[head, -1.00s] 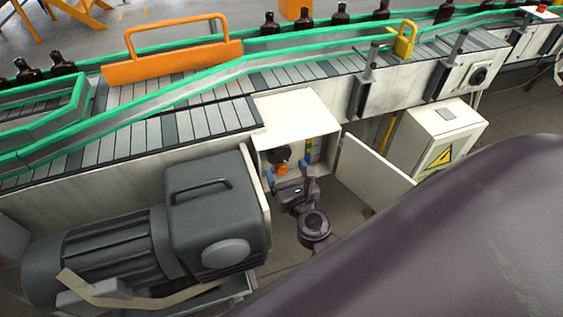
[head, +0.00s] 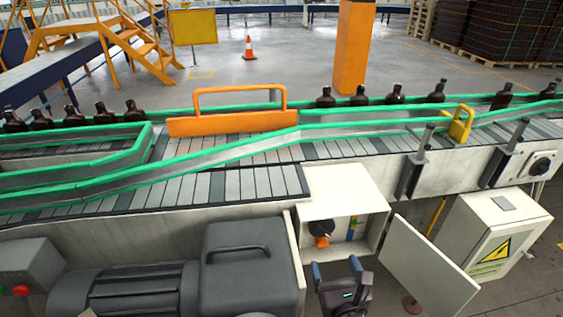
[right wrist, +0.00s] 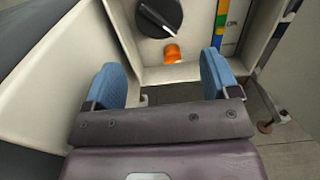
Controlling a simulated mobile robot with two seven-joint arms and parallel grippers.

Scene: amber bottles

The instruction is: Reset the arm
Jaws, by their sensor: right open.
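My right gripper (head: 336,270) is at the bottom middle of the head view, in front of an open white cabinet (head: 345,205) under the conveyor. Its two blue fingers are apart with nothing between them; they also show in the right wrist view (right wrist: 172,82). Inside the cabinet, beyond the fingers, are a black rotary knob (head: 321,229) and an orange part (head: 321,242) just below it. The knob (right wrist: 158,17) and orange part (right wrist: 172,53) are at the top of the wrist view. My left gripper is not in view.
The cabinet's open door (head: 428,268) stands to the right of my right gripper. A grey motor (head: 250,270) is on the left. The green-railed conveyor (head: 230,185) runs above, with brown bottles (head: 359,95) behind it. A white box with a warning sign (head: 495,235) is at right.

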